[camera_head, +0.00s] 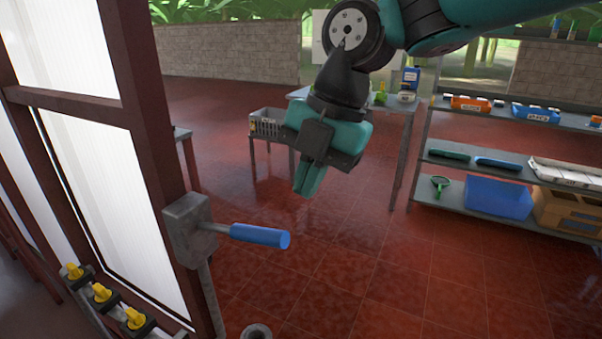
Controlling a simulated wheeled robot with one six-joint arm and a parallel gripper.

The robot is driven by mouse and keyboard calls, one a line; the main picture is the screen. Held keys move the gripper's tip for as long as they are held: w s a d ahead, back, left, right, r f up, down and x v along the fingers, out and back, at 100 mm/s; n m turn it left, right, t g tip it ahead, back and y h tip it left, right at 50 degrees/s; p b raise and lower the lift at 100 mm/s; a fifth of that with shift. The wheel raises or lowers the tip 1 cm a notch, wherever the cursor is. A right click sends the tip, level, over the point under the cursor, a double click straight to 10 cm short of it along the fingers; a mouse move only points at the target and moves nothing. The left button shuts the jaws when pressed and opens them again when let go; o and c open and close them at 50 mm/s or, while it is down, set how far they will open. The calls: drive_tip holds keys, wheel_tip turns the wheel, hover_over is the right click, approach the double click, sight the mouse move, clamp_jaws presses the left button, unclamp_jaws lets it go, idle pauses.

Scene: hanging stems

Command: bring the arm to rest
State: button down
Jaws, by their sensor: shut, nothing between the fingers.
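My gripper (308,180) hangs at the end of my dark and teal arm, in the upper middle of the view. Its teal fingers point down and are together, with nothing between them. It is in open air, above and to the right of a blue lever handle (260,236), and apart from it. The handle sticks out to the right from a grey box (190,231) on a post beside the dark red frame.
A grey table (398,107) with a bottle and small items stands behind my gripper, a grey crate (266,125) to its left. Shelves (470,196) with bins and tools stand at right. Yellow-handled valves (103,292) are at lower left. The red tiled floor is clear at lower right.

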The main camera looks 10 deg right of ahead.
drive_tip(key=s+d+f+m, duration=0.2)
drive_tip(key=s+d+m, duration=0.2)
drive_tip(key=s+m, duration=0.3)
drive_tip(key=s+d+f+m, duration=0.3)
drive_tip(key=s+m, duration=0.4)
drive_tip(key=m, duration=0.8)
drive_tip(key=shift+s+d+f+y, duration=0.2)
drive_tip(key=shift+s+d+y, duration=0.1)
drive_tip(key=shift+d, duration=0.35)
